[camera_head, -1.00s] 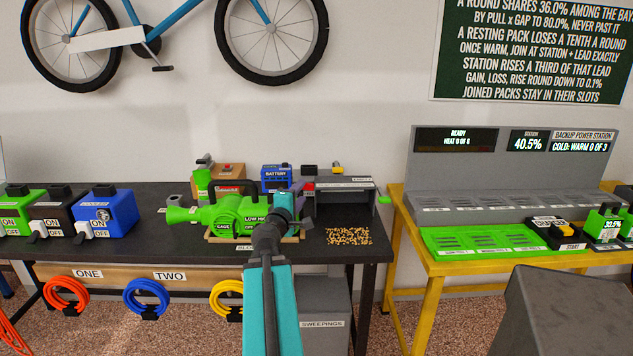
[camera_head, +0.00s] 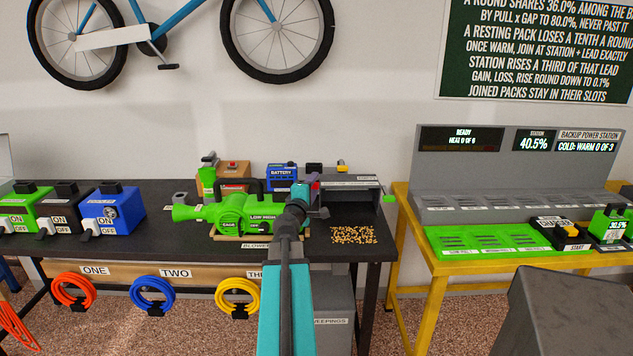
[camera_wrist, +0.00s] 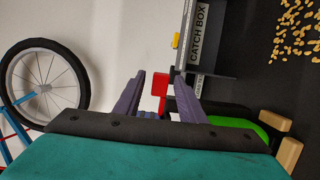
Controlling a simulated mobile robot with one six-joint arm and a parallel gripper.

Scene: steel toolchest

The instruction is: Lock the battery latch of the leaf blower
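The green leaf blower (camera_head: 232,213) lies on its wooden stand on the black bench, nozzle to the left. Part of its green body (camera_wrist: 238,126) shows at the right in the wrist view. A small red part (camera_head: 316,185), which looks like the latch, stands at the blower's right end. My gripper (camera_head: 309,188) is at that end, its fingers mostly hidden behind my wrist. In the wrist view my gripper (camera_wrist: 159,78) has its two purple fingers apart, with the red part (camera_wrist: 160,90) between them, closer to the right finger. I cannot tell whether it touches. The battery is not clearly visible.
A grey catch box (camera_head: 350,200) stands right of the blower, with yellow pellets (camera_head: 353,235) before it. A blue battery box (camera_head: 283,176) stands behind. Blue, black and green switch boxes (camera_head: 113,212) are at left. The yellow-framed station bench (camera_head: 440,268) stands at right.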

